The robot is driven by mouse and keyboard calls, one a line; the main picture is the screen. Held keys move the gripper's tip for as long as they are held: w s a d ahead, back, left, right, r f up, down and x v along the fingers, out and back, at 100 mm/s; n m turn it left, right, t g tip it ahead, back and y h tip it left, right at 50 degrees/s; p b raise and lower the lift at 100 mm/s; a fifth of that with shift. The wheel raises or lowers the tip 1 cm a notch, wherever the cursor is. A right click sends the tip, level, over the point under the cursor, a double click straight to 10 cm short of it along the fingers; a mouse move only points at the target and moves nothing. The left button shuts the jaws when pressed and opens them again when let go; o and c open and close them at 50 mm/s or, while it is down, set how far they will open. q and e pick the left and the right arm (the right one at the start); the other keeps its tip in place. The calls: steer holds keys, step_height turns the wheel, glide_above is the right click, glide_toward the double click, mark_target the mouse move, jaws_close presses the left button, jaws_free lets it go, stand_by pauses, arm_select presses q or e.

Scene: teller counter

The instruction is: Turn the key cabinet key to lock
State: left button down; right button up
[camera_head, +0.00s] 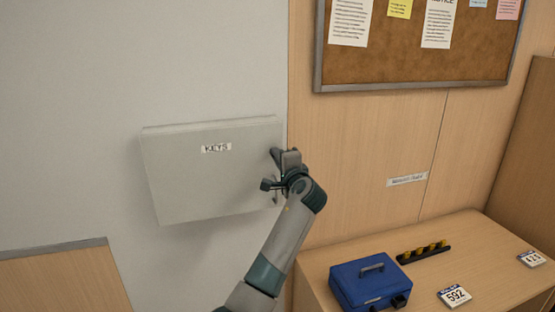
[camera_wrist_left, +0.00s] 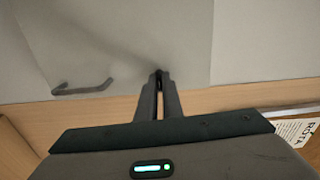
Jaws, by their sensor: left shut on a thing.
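The key cabinet (camera_head: 195,180) is a pale grey box on the wall with a "KEYS" label on its shut door. My left gripper (camera_head: 275,152) is at the right edge of the cabinet door. In the left wrist view, the fingers of my left gripper (camera_wrist_left: 159,78) are close together at the cabinet face (camera_wrist_left: 120,40). They are shut on a small dark thing at the tips, which looks like the key (camera_wrist_left: 158,72); the fingers hide most of it. A dark bent handle (camera_wrist_left: 82,88) shows beside the fingers. My right gripper is not in view.
A wooden counter (camera_head: 455,256) at the lower right holds a blue cash box (camera_head: 365,285), a black strip with yellow pieces (camera_head: 424,253) and number cards (camera_head: 454,297). A cork notice board (camera_head: 400,65) hangs above. The wall left of the cabinet is clear.

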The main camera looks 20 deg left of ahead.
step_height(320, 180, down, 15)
steer(key=b, duration=1.5)
arm_select(q)
steer(key=shift+n+b, duration=2.3)
steer(key=shift+n, duration=6.5)
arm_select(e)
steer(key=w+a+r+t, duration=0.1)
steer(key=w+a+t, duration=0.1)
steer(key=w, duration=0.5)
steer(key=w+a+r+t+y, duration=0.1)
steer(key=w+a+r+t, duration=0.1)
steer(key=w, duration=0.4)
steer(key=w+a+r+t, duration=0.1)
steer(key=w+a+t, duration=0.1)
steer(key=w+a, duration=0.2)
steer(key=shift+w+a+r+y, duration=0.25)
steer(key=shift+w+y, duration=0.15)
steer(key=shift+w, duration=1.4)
arm_select(q)
steer(key=c, duration=1.9)
jaws_free()
steer(key=shift+s, duration=0.1)
